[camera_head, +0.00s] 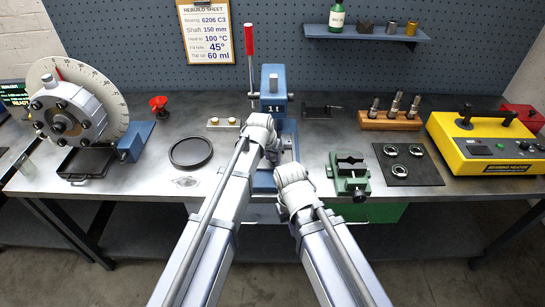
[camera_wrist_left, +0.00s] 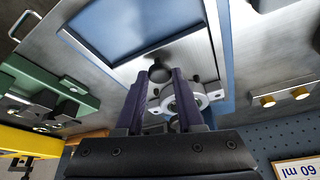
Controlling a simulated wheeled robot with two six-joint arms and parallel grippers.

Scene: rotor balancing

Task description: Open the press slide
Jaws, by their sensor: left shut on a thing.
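The blue press (camera_head: 273,105) stands at the middle back of the bench with its red lever (camera_head: 249,60) upright. My left arm reaches to its front, and my wrist covers much of its lower part. In the left wrist view my left gripper (camera_wrist_left: 156,75) has its dark fingers closed on a round black knob (camera_wrist_left: 160,70) at the end of the press slide. A pale metal ring (camera_wrist_left: 190,102) sits just behind the fingers. My right wrist is low in front of the press; its gripper is hidden.
A green vise (camera_head: 350,178) and a dark mat with several rings (camera_head: 413,176) are to the right, with a yellow machine (camera_head: 485,145) beyond. A dial rotor unit (camera_head: 70,115) stands at far left.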

